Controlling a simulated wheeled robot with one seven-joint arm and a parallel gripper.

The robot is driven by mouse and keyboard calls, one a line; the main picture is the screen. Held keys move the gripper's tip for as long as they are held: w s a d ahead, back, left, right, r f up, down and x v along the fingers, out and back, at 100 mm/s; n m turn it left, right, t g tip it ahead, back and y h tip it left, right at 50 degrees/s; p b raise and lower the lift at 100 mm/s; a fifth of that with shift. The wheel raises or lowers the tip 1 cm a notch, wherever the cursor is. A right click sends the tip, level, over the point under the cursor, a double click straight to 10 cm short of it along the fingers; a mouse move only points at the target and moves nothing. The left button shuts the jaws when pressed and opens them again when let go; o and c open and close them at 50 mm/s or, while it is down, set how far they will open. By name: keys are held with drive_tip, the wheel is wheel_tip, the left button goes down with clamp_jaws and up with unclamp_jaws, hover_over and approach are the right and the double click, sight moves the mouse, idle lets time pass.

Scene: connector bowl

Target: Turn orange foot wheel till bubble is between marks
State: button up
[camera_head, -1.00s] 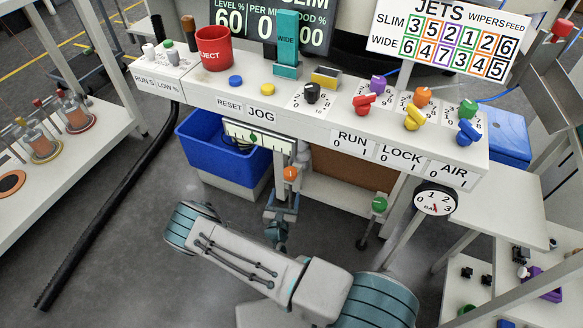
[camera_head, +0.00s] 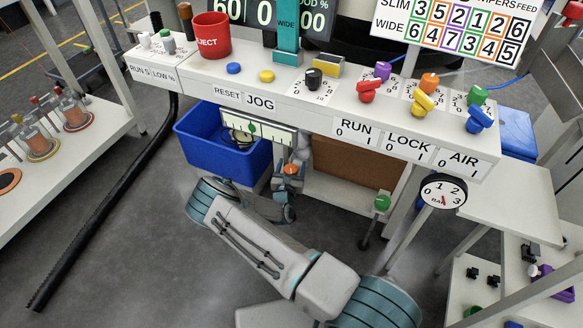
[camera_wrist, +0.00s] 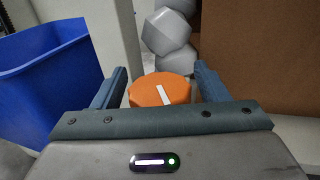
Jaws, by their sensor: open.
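The orange foot wheel (camera_head: 291,169) sits under the white bench, below the level strip. In the wrist view the orange wheel (camera_wrist: 160,92) has a white line on its top and lies between my two fingers. My gripper (camera_wrist: 160,75) is open, one finger on each side of the wheel; I cannot tell whether either touches it. In the head view my gripper (camera_head: 286,178) is at the wheel and partly covers its surroundings. The white level strip (camera_head: 280,136) on the bench front has dark marks and a green bubble (camera_head: 252,127); its exact place between the marks is too small to tell.
A blue bin (camera_head: 205,150) stands left of the wheel, also close by in the wrist view (camera_wrist: 45,85). A brown panel (camera_head: 350,163) is behind on the right. A green foot wheel (camera_head: 381,203) is further right. The bench front (camera_head: 310,118) overhangs the wheel.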

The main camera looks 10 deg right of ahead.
drive_tip(key=c, duration=1)
drive_tip(key=shift+r+y+p, duration=0.2)
drive_tip(key=shift+y+p, duration=0.1)
drive_tip(key=shift+p, duration=0.2)
drive_tip(key=shift+r+n+t+y+p, duration=0.15)
drive_tip(key=shift+n+t+y+p, duration=0.25)
drive_tip(key=shift+n+y+p, duration=0.55)
drive_tip(key=shift+a+n+y+p, duration=0.15)
drive_tip(key=shift+n+y+p, duration=0.2)
drive_tip(key=shift+y+p, duration=0.45)
drive_tip(key=shift+f+n+t+y, duration=0.3)
drive_tip(key=shift+y, duration=0.15)
drive_tip(key=shift+a, duration=0.1)
drive_tip(key=o, duration=1)
